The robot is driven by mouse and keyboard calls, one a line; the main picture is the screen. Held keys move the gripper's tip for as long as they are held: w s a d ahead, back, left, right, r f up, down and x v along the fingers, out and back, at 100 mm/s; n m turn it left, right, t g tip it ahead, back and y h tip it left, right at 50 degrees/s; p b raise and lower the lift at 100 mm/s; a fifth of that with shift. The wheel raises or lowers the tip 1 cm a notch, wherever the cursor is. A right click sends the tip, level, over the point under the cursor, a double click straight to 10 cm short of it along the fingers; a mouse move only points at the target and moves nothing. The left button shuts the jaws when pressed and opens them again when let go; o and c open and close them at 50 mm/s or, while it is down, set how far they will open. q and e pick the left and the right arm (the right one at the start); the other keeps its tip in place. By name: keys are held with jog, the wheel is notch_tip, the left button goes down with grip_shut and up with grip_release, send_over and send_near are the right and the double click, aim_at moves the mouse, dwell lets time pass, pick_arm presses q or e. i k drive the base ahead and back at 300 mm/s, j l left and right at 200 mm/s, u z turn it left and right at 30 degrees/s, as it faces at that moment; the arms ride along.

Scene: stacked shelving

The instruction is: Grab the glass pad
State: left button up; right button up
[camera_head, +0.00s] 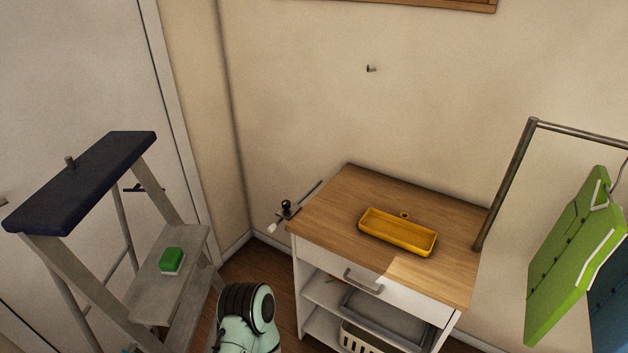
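A small green block with a pale lower edge (172,260) lies on the lower step of the stepladder at the left; it looks like a cleaning pad and may be the glass pad. I cannot tell for sure from this view. Neither of my grippers is in view. A mint and black rounded link of mine shows at the bottom, to the right of the stepladder, apart from the green block.
The stepladder (75,188) has a dark blue top. A white cabinet with a wooden top (325,215) bears a yellow tray (397,232). A rod with a black knob (287,207) sticks out at its left corner. A green folded board (575,260) hangs at the right.

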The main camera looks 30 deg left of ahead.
aim_at(171, 263)
jog(key=u, duration=2.25)
jog(key=i+l+u, duration=0.15)
jog(key=l, duration=0.4)
jog(key=l+u, duration=0.15)
jog(key=l, duration=0.35)
